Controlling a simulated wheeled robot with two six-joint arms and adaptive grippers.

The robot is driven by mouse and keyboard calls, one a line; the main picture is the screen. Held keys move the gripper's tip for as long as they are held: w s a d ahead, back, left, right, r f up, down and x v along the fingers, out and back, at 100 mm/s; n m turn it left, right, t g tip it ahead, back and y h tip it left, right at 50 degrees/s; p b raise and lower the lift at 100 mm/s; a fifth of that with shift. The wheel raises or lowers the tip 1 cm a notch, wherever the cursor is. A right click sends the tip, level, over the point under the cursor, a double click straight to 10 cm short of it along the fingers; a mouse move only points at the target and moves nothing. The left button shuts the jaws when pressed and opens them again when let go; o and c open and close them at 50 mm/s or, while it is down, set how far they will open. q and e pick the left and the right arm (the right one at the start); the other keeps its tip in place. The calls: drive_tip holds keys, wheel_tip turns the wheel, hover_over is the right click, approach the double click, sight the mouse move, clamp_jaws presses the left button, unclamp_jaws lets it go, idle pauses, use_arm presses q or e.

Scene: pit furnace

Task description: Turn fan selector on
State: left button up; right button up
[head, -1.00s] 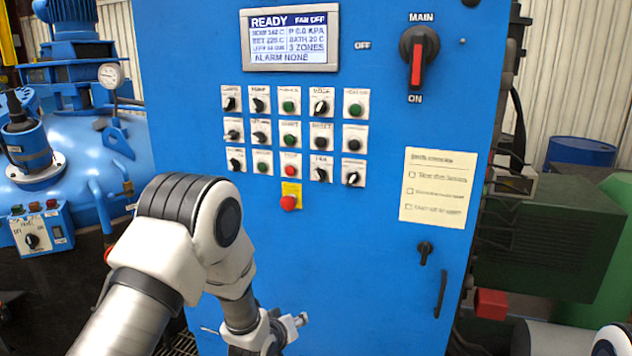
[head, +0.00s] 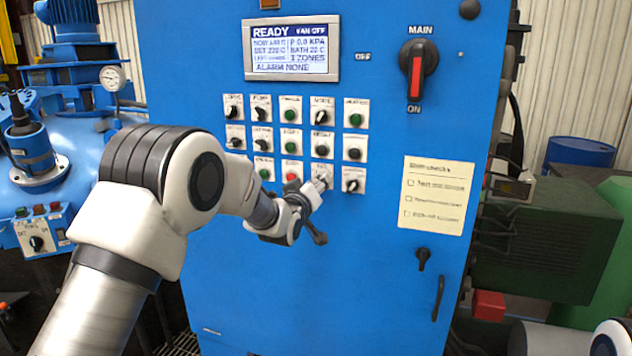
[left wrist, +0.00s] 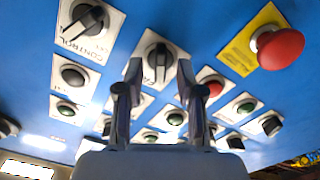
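The fan selector (head: 320,168) is a black knob on a white plate in the bottom row of the blue cabinet's controls. In the left wrist view its knob (left wrist: 158,61) shows just beyond and between the fingertips. My left gripper (head: 321,184) is at this plate and partly covers it in the head view. In the left wrist view the left gripper (left wrist: 159,70) is open, one finger on each side of the knob; I cannot tell whether they touch it. The display (head: 291,48) reads READY and FAN OFF. My right gripper is not in view.
A red stop button (left wrist: 211,84) and the control selector (left wrist: 88,18) flank the fan selector. A red emergency button (left wrist: 280,48) on a yellow plate is close by. The main switch (head: 417,70) and a paper checklist (head: 437,196) are farther right on the cabinet.

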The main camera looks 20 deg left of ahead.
use_arm(q)
drive_tip(key=shift+f, duration=0.1)
clamp_jaws()
drive_tip(key=shift+d+m+b, duration=0.15)
drive_tip(key=shift+m+b, duration=4.2)
drive_tip(key=shift+m, duration=1.65)
